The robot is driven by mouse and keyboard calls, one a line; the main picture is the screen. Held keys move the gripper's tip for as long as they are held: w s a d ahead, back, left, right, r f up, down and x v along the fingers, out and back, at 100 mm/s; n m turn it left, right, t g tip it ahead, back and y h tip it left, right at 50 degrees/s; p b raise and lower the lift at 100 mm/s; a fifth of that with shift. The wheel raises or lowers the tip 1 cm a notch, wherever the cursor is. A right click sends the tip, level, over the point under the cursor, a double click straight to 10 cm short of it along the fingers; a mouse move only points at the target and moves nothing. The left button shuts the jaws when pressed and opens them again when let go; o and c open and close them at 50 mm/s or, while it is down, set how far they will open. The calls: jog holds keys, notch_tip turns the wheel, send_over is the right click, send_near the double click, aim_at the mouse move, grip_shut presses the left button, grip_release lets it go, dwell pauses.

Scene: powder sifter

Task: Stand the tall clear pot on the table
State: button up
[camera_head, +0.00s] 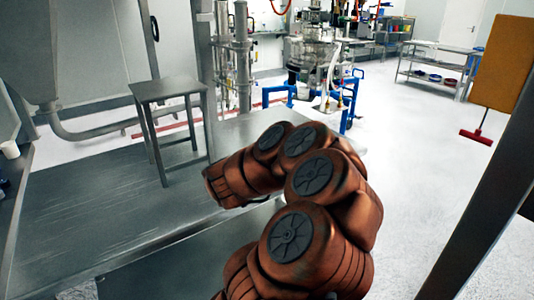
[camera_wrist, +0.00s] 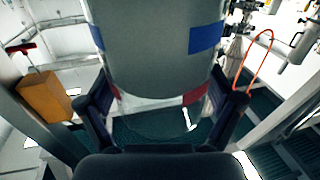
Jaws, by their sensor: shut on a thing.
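The tall clear pot (camera_wrist: 152,78) fills the middle of the wrist view. It looks grey and see-through, with blue patches on its sides and a rounded clear end near the bottom of the view. My gripper (camera_wrist: 160,98) is shut on it, with one finger on each side and red patches near the fingertips. The table (camera_head: 95,215) is a bare grey metal top at left and centre in the head view. In the head view my arm bends across the centre, and the gripper and pot cannot be made out there.
A small metal stool-like stand (camera_head: 168,90) stands on the table's far part. A grey funnel-shaped vessel with a pipe (camera_head: 80,130) is at upper left. A small white cup (camera_head: 9,150) is at the left edge. An orange board (camera_head: 505,65) is at right. The table's left-centre is clear.

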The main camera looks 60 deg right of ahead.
jog(key=w+d+f+p, duration=0.1)
jog(key=w+d+f, duration=0.1)
jog(key=w+d, duration=0.2)
jog(key=w+d+f+p, duration=0.2)
jog(key=w+d+f, duration=0.1)
jog(key=d, duration=0.6)
jog(key=shift+w+d, duration=0.3)
jog(key=shift+w, duration=0.4)
jog(key=shift+f, duration=0.1)
jog(key=o, duration=1.5)
jog(key=b+v, duration=0.1)
jog(key=v, duration=1.1)
jog(key=shift+s, duration=0.15)
